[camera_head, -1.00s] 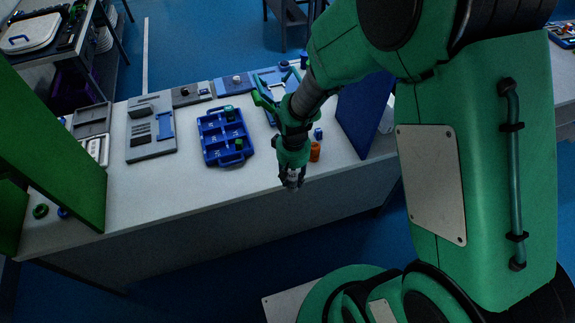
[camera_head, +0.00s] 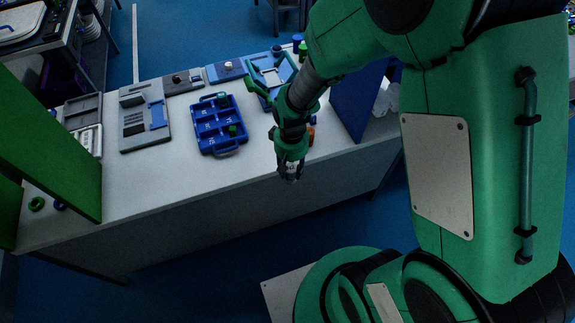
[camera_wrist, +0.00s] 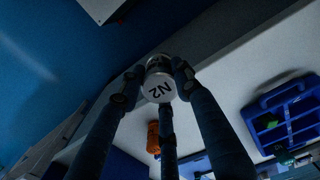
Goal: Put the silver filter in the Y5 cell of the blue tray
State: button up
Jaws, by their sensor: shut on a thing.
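My gripper (camera_head: 290,176) is shut on a silver cylindrical filter marked "N2". The filter shows between the fingertips in the wrist view (camera_wrist: 158,80) and as a small pale shape in the head view. The gripper hangs in front of the table's front edge, to the right of and nearer than the blue tray. The blue tray (camera_head: 196,128) lies on the table with its handle toward the front edge. It has several cells, and two green-topped objects (camera_head: 233,130) stand in it. Its cell labels are too small to read surely. The tray also shows in the wrist view (camera_wrist: 254,106).
An orange object (camera_head: 311,136) stands on the table close behind the gripper. A blue upright panel (camera_head: 356,102) is to the right and a green panel (camera_head: 55,150) to the left. Grey fixtures (camera_head: 146,120) stand left of the tray. The tabletop in front of the tray is clear.

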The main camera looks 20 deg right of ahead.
jog(key=shift+w+a+r, duration=0.15)
jog(key=shift+w+r, duration=0.15)
jog(key=shift+w, duration=0.4)
jog(key=w+a+r+p, duration=0.2)
jog(key=w+p, duration=0.1)
jog(key=w, duration=0.5)
jog(key=w+a+r+p, duration=0.2)
jog(key=w+r+p, duration=0.1)
jog(key=w, duration=0.6)
jog(key=p, duration=0.6)
send_over(229, 121)
jog(key=shift+d+r+n, duration=0.1)
jog(key=shift+r+n, duration=0.05)
jog(key=shift+n, duration=0.25)
notch_tip(229, 121, down, 6)
jog(key=shift+f, duration=0.2)
jog(key=shift+f, duration=1.75)
